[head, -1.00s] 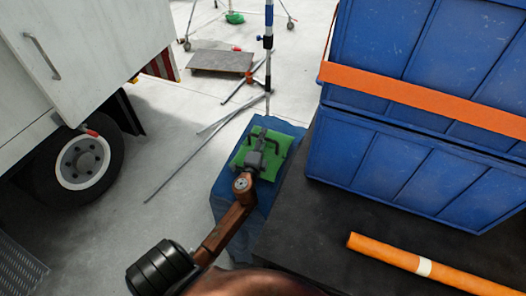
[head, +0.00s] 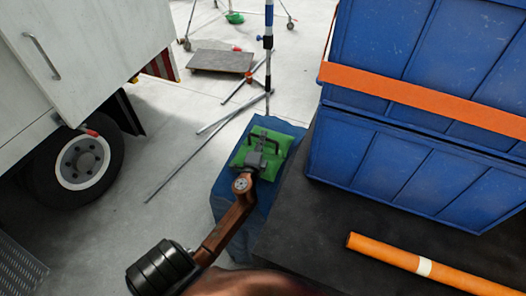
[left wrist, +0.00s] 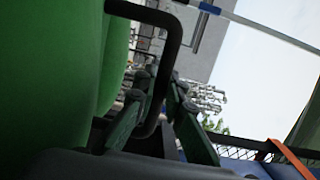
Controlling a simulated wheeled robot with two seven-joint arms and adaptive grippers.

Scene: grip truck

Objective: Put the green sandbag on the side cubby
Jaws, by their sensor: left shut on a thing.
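The green sandbag (head: 270,141) is over the blue crate (head: 228,187) in the head view. I cannot tell whether it rests on the crate or is just above it. My left gripper (head: 258,148) is over the bag, shut on its dark handle. In the left wrist view the green bag (left wrist: 50,70) fills the left side, and the black handle (left wrist: 172,50) passes between the fingers of my left gripper (left wrist: 160,105). My right gripper is not in view. No side cubby can be made out for certain; a white truck (head: 70,60) stands at the left.
Stacked blue bins (head: 410,150) with an orange strap stand on a dark platform (head: 310,225) at the right. An orange roll (head: 400,258) lies on it. Poles (head: 205,150) lie on the floor beyond the crate. Floor between truck and crate is mostly clear.

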